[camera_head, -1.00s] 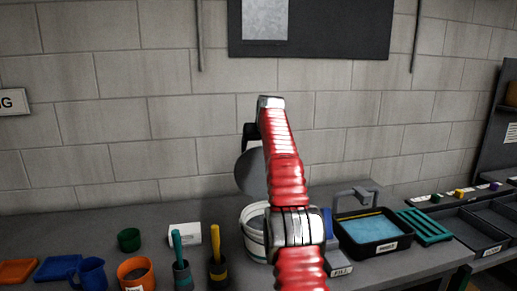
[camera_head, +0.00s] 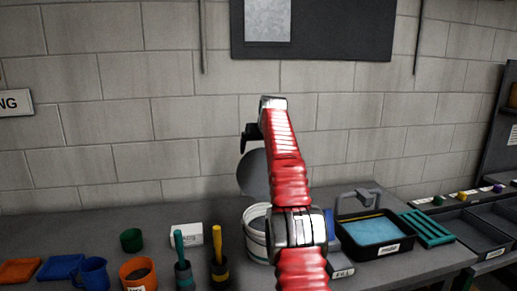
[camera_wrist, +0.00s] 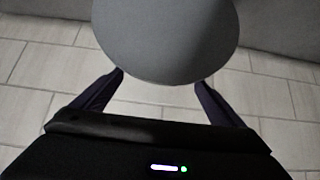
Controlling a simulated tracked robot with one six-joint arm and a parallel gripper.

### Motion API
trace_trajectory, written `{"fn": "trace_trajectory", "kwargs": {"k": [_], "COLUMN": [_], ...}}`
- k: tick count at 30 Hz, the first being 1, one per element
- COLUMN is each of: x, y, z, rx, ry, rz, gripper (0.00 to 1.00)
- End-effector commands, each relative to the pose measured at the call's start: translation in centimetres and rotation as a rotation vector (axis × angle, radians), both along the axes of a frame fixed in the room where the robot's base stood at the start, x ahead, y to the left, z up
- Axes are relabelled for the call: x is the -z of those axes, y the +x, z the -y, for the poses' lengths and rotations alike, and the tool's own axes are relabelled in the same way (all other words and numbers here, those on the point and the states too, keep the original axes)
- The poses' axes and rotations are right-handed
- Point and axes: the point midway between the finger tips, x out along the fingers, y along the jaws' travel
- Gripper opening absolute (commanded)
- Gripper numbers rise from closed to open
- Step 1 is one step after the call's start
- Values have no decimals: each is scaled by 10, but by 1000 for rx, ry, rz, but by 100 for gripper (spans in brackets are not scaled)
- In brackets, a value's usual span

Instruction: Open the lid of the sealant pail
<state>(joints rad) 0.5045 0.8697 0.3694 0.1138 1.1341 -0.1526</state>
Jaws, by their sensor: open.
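The white sealant pail (camera_head: 257,240) stands on the bench, partly hidden behind my red arm. Its grey round lid (camera_head: 252,174) is raised and stands steeply tilted above the pail's rim, towards the wall. In the wrist view the lid (camera_wrist: 168,35) is a large grey disc in front of my gripper. My gripper (camera_wrist: 159,83) is open, with its two dark fingers apart and the lid's near edge between or just beyond them. I cannot tell whether either finger touches the lid. In the head view my gripper (camera_head: 250,137) is mostly hidden behind the wrist, above the lid.
Left of the pail stand two dark holders (camera_head: 219,270) with teal and yellow handles, a white roll (camera_head: 186,236), an orange cup (camera_head: 137,275) and a blue mug (camera_head: 91,272). Right of it are a black tray (camera_head: 376,248) with blue contents and a teal rack (camera_head: 427,229). The wall is close behind.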

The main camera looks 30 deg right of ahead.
Motion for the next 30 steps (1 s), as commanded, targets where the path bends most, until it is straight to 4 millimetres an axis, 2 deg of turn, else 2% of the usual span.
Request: {"fn": "trace_trajectory", "kwargs": {"k": [13, 30], "x": [-21, -74], "y": [-20, -67], "z": [-6, -24], "rx": [1, 1], "ry": [-2, -1], "rz": [0, 3], "gripper": [92, 92]}}
